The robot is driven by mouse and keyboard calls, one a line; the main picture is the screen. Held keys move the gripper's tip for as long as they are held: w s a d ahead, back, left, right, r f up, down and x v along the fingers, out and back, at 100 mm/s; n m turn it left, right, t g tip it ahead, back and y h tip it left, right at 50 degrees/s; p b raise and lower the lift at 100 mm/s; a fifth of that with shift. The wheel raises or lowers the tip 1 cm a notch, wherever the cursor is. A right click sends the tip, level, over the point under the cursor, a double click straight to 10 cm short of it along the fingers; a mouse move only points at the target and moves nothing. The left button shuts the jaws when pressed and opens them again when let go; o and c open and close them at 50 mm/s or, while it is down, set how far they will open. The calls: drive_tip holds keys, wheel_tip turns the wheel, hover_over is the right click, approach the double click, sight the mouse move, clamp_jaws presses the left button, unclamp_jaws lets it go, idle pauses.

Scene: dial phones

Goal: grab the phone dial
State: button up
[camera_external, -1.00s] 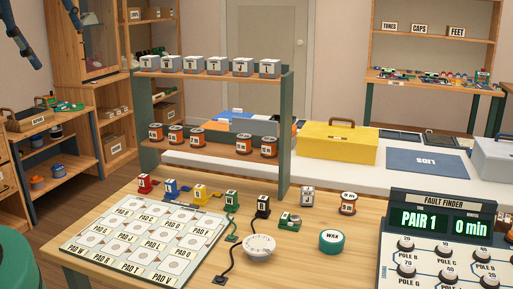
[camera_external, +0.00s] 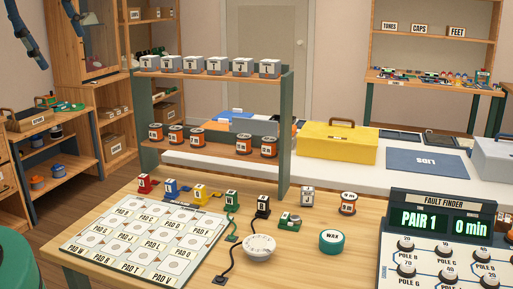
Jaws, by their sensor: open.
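The phone dial (camera_external: 259,247) is a round, whitish disc with marks around its rim. It lies on the front middle of the wooden table, just right of a dark cord. My gripper (camera_external: 69,50) shows only in part at the top left edge, as two dark blue fingers spread apart with nothing seen between them. It is high up and far to the left of the dial, not touching it. The rest of my arm is out of the picture.
A lettered pad board (camera_external: 150,233) lies left of the dial. A green wax tin (camera_external: 331,241) and a small green-based part (camera_external: 290,221) are to its right. Behind stand small colored blocks and a two-level rack (camera_external: 285,130). The fault finder (camera_external: 440,235) fills the right front.

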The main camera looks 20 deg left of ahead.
drive_tip(key=w+d+f+m+g+b, duration=0.1)
drive_tip(key=w+d+f+m+g, duration=0.1)
drive_tip(key=w+d+f+m, duration=0.45)
drive_tip(key=m+g+b, duration=0.3)
drive_tip(key=m, duration=1.5)
hover_over(260, 242)
wheel_tip(260, 242, down, 27)
drive_tip(key=shift+f+n, duration=0.1)
drive_tip(key=shift+n, duration=0.15)
drive_tip(key=shift+f+b, duration=0.65)
drive_tip(key=shift+f, duration=3.6)
